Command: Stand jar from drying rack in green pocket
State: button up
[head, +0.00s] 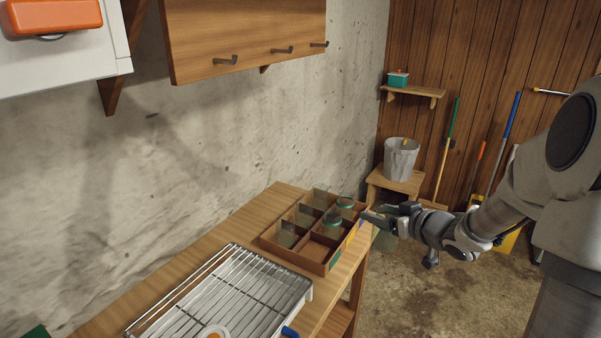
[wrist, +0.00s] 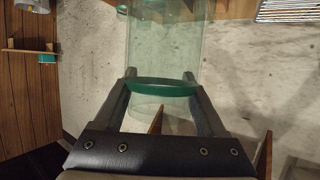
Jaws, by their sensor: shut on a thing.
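My gripper (head: 372,216) is shut on a glass jar (wrist: 150,50) at its green lid (wrist: 162,87); the wrist view is upside down, and the jar hangs below the fingers. In the head view the jar (head: 384,241) shows faintly under my gripper, beside the crate's right side and apart from the pockets. The wooden crate (head: 285,257) has several pockets and a green tag (head: 335,258) at its near right corner. The pocket (head: 318,247) beside that tag looks empty. The wire drying rack (head: 225,290) lies in front of the crate.
Blue and yellow tags mark the crate's right side. An orange-centred round item (head: 213,333) is on the rack. A wall cabinet (head: 245,40) hangs above the bench. A bucket (head: 401,158) stands behind.

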jog(key=s+a+p, duration=0.2)
jog(key=s+a, duration=0.3)
jog(key=a, duration=0.4)
notch_tip(320, 180, down, 11)
jog(key=w+m+t+h, duration=0.1)
jog(key=w+m+h, duration=0.1)
jog(key=m+h, duration=0.2)
jog(key=shift+a+h, duration=0.25)
jog(key=shift+h, duration=0.25)
jog(key=shift+d, duration=0.1)
jog(key=shift+s, duration=0.1)
